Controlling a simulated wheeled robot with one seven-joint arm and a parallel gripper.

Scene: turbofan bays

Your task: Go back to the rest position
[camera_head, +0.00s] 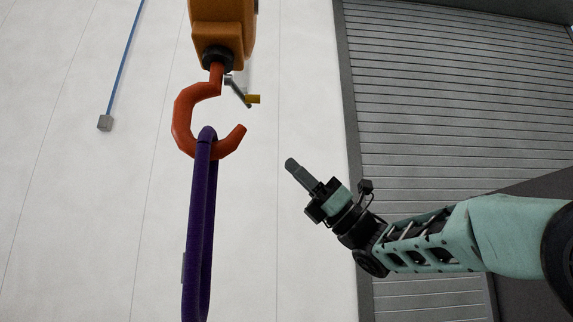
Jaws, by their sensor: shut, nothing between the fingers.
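My gripper (293,166) is at the middle of the head view, at the end of my teal and black arm, which reaches in from the right edge. Its dark fingers are together, pointing up and left, with nothing between them. A red-orange hook (185,118) hangs to the left of my gripper, apart from it in the picture. A purple sling (199,230) hangs over the hook and runs down out of the frame.
An orange hoist block (222,28) holds the hook from above. A pale panelled wall (60,220) and a grey slatted shutter (450,100) stand behind. The space around my gripper looks clear.

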